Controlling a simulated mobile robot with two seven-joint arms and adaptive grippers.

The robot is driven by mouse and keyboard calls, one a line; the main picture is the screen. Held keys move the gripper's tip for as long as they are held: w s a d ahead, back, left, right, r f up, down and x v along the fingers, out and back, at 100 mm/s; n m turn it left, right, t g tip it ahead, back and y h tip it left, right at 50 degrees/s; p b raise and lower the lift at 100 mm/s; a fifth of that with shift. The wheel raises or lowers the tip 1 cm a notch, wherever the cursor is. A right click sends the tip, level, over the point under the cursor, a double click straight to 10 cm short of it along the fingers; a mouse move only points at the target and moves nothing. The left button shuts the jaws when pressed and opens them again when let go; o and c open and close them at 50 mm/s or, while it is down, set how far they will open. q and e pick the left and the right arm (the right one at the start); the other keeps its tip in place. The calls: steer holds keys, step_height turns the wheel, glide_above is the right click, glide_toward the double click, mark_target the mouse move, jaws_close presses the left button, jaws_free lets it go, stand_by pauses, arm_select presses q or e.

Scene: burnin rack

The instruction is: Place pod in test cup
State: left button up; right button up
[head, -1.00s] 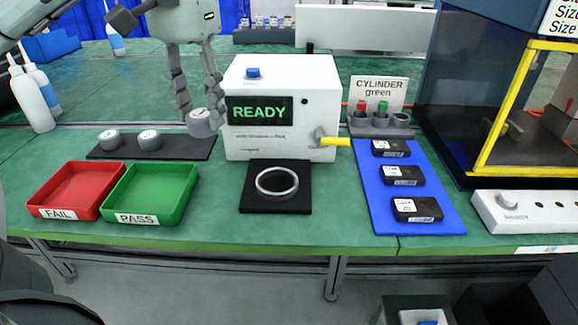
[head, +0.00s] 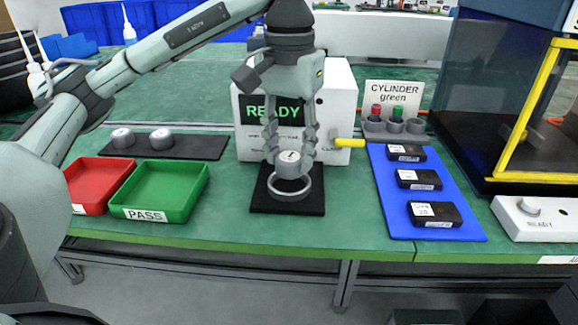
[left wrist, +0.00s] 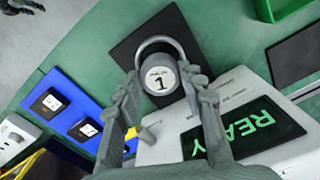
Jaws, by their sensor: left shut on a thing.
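The pod (head: 288,167) is a short grey cylinder with a white top; in the left wrist view (left wrist: 159,80) the top is marked "1". My left gripper (head: 289,158) comes from above and is shut on the pod, one finger on each side. The test cup (head: 288,197) is a light ring on a black pad in front of the READY box. The pod is over the cup's rear part, and the ring's front edge shows below it. In the left wrist view the ring (left wrist: 158,40) shows past the pod. I cannot tell whether they touch. My right gripper is not in view.
The READY box (head: 335,115) stands close behind the cup, with a yellow-handled lever (head: 349,143) at its right. Two more pods (head: 122,138) sit on a dark strip at left. Red (head: 86,180) and green (head: 160,190) trays are in front. A blue mat (head: 398,222) holds black modules.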

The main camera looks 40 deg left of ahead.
mark_target(289, 157)
arm_select(q)
step_height(289, 157, down, 3)
steer(key=shift+r, duration=0.2)
steer(key=shift+f, duration=0.2)
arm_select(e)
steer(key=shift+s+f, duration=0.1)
arm_select(q)
steer(key=shift+f, duration=0.1)
steer(key=o, duration=1.1)
steer(key=shift+c, duration=0.2)
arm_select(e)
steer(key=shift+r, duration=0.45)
